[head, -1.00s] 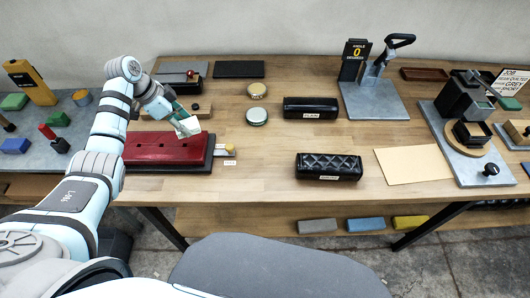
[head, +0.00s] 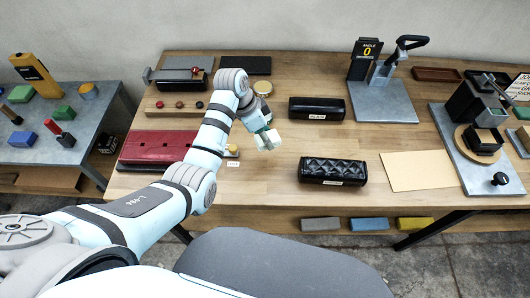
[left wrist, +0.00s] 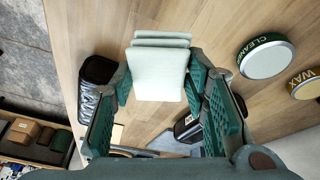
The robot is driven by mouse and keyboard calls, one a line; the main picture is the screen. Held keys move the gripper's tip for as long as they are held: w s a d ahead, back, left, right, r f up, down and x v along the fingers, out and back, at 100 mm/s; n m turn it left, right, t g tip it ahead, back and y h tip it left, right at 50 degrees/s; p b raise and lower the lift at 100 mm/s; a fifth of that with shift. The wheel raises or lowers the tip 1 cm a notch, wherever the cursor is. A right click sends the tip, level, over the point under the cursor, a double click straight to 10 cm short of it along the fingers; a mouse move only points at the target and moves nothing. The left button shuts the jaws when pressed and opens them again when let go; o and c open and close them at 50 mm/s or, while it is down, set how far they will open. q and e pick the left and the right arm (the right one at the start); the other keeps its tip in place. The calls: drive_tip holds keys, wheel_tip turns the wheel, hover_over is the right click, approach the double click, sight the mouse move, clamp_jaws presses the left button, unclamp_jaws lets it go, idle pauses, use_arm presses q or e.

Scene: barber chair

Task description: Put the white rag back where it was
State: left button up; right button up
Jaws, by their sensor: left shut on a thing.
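The white rag (left wrist: 160,75) is a pale folded cloth in the left wrist view, held between the green fingers of my left gripper (left wrist: 165,85). In the head view the rag (head: 268,140) hangs at the tip of my left gripper (head: 262,130), over the wooden table between the red case and the black cases. It looks raised above the tabletop. My right gripper is in neither current view.
A red case (head: 150,146) lies left, partly behind my arm. A black case (head: 316,108) and a quilted black case (head: 332,171) lie right. Round tins marked CLEANER (left wrist: 266,57) and WAX (left wrist: 308,86) stand nearby. Bare wood (head: 255,185) lies in front.

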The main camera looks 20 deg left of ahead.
sight(268, 157)
use_arm(q)
drive_tip(key=f, duration=0.2)
drive_tip(key=f+b, duration=0.1)
drive_tip(key=f, duration=0.4)
drive_tip(key=shift+s+f, duration=0.2)
drive_tip(key=shift+s, duration=0.2)
drive_tip(key=shift+w, duration=0.15)
use_arm(e)
drive_tip(key=shift+s+f, duration=0.7)
drive_tip(key=shift+f, duration=0.05)
use_arm(q)
drive_tip(key=shift+f, duration=0.1)
use_arm(e)
drive_tip(key=shift+w+d, duration=0.1)
use_arm(q)
drive_tip(key=o, duration=1.3)
drive_tip(key=shift+r, duration=0.4)
drive_tip(key=p+v, duration=0.2)
drive_tip(key=v, duration=0.9)
drive_tip(key=shift+a+r, duration=0.15)
drive_tip(key=shift+r, duration=0.1)
use_arm(e)
wheel_tip(268, 157, up, 2)
drive_tip(key=shift+r, duration=0.25)
